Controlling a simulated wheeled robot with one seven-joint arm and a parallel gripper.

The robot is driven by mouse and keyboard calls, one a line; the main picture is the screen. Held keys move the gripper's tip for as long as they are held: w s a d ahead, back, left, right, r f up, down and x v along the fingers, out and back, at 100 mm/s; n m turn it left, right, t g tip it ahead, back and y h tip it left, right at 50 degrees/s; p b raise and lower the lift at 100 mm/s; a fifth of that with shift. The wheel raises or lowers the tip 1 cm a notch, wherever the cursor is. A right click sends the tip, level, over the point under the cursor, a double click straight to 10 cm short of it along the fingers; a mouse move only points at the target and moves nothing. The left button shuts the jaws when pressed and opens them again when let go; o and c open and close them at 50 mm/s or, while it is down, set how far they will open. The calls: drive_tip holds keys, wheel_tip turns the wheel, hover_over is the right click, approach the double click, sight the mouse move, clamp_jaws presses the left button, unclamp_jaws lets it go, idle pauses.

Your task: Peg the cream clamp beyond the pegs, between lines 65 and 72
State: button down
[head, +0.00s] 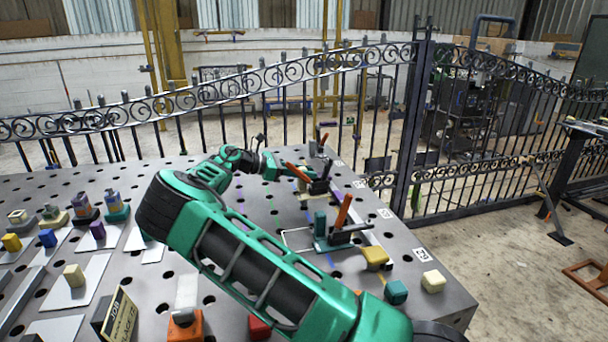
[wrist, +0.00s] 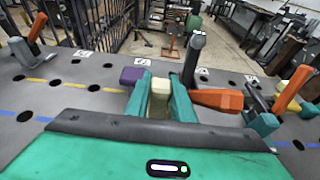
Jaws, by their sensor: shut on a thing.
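My gripper (wrist: 160,90) is shut on a cream block between its teal fingers, which I take to be the body of the cream clamp (wrist: 160,88). In the wrist view a dark upright arm and an orange handle (wrist: 218,98) stand just right of the fingers. In the head view my gripper (head: 298,158) is at the far right part of the table, by a clamp with a cream base (head: 318,203), a black body and an orange handle. The clamp's underside is hidden, so I cannot tell whether it touches the table.
A teal clamp with an orange handle (head: 340,232) stands nearer on the table (head: 455,300). White number tags (head: 422,255) line its right edge, one reading 72. Yellow (head: 376,257), teal (head: 396,292) and cream (head: 433,281) blocks lie near that edge. A scroll gate (head: 490,130) stands beyond.

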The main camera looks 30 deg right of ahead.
sight(305, 184)
drive_tip(key=shift+f, duration=2)
idle(1.0)
drive_tip(key=c, duration=1.4)
unclamp_jaws()
drive_tip(key=shift+c, duration=0.2)
drive_tip(key=shift+f, duration=0.2)
drive_tip(key=v, duration=1.1)
drive_tip(key=shift+d, duration=0.1)
